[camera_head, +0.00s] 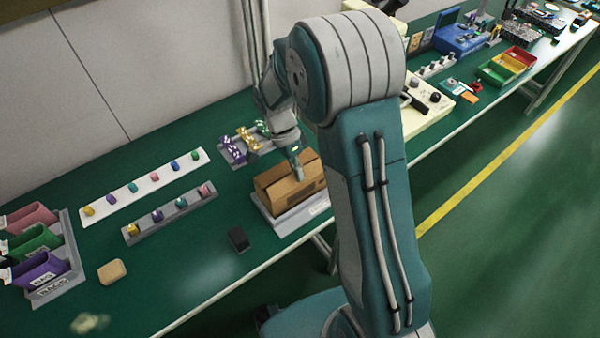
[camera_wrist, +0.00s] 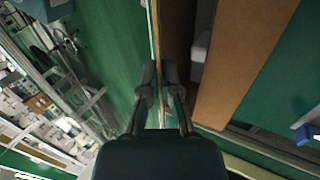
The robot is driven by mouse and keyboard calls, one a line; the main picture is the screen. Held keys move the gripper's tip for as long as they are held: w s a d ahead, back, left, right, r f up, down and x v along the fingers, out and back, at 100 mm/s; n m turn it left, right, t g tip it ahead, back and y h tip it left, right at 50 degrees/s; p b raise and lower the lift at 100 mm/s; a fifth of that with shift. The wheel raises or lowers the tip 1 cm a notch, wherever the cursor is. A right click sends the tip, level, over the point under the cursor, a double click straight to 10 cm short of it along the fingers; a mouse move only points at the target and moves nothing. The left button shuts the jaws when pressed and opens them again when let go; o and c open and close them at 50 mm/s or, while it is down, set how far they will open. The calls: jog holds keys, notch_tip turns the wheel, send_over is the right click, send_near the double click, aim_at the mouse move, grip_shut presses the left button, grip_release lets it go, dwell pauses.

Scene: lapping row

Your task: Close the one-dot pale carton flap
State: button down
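The brown carton (camera_head: 283,196) sits on a pale base (camera_head: 296,218) near the table's front edge, and its top looks at least partly open. Dots on its flaps are too small to tell. My gripper (camera_head: 297,174) is pointed down at the carton's top. In the wrist view the fingertips of my gripper (camera_wrist: 160,76) are close together, beside a thin upright cardboard edge (camera_wrist: 155,30). Whether they pinch that edge is unclear. A wide brown flap (camera_wrist: 243,60) lies right of the fingers, with the carton's dark inside (camera_wrist: 177,35) between.
A black block (camera_head: 238,239) and a tan block (camera_head: 112,271) lie left of the carton. Strips with coloured knobs (camera_head: 145,188) and labelled bins (camera_head: 40,270) stand further left. A rack of small parts (camera_head: 232,152) is behind the carton. A cream box (camera_head: 425,108) stands to the right.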

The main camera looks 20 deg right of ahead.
jog(key=g, duration=0.1)
jog(key=w+f+g+h, duration=0.1)
jog(key=g, duration=0.3)
jog(key=shift+w+a+f+h, duration=0.15)
jog(key=shift+w+a+h, duration=0.1)
jog(key=shift+h, duration=0.15)
jog(key=shift+g, duration=0.3)
